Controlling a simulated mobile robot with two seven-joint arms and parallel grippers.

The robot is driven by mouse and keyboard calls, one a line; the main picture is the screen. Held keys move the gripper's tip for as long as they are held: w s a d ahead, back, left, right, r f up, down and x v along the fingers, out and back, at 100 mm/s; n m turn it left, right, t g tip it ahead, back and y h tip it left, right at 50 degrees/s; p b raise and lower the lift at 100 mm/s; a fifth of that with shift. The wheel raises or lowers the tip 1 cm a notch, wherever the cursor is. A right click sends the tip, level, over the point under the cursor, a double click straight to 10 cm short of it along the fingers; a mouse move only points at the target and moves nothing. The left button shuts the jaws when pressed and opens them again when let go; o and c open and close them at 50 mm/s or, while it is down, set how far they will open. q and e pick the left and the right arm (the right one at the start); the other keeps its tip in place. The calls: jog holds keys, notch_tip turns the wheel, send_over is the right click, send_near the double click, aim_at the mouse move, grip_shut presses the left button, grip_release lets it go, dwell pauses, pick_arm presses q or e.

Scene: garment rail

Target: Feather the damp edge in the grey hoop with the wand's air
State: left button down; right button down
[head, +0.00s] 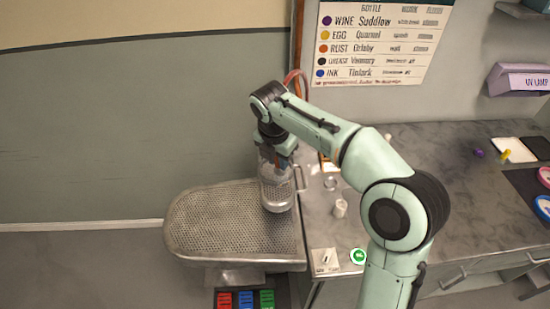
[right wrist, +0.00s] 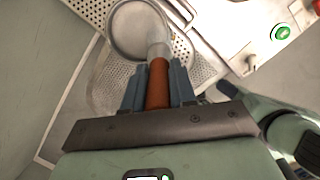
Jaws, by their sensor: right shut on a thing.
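My right gripper (head: 279,158) points down over the right end of the perforated metal board (head: 220,225). In the right wrist view the gripper (right wrist: 159,72) is shut on the wand (right wrist: 158,88), which has a rust-brown grip and a pale grey nozzle. A round grey hoop (right wrist: 127,28) shows beyond the nozzle, which overlaps its edge. In the head view a greyish, see-through round form (head: 277,198) lies below the gripper; I cannot tell its parts apart. I cannot make out a damp edge or whether the nozzle touches the hoop. My left gripper is out of view.
A grey worktop (head: 440,150) adjoins the board on the right, with a small white cup (head: 340,208) and a green round button (head: 358,256) near its left edge. Red, blue and green pedals (head: 245,300) sit below. A bottle chart (head: 385,45) hangs behind.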

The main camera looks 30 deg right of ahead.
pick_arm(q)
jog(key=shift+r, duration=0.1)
pick_arm(e)
jog(key=shift+d, duration=0.15)
jog(key=shift+w+d+p, duration=0.15)
jog(key=shift+d+p, duration=0.25)
jog(key=shift+d, duration=0.65)
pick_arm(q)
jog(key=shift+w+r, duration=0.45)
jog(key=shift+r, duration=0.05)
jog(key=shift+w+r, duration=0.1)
pick_arm(e)
jog(key=shift+w+d, duration=0.1)
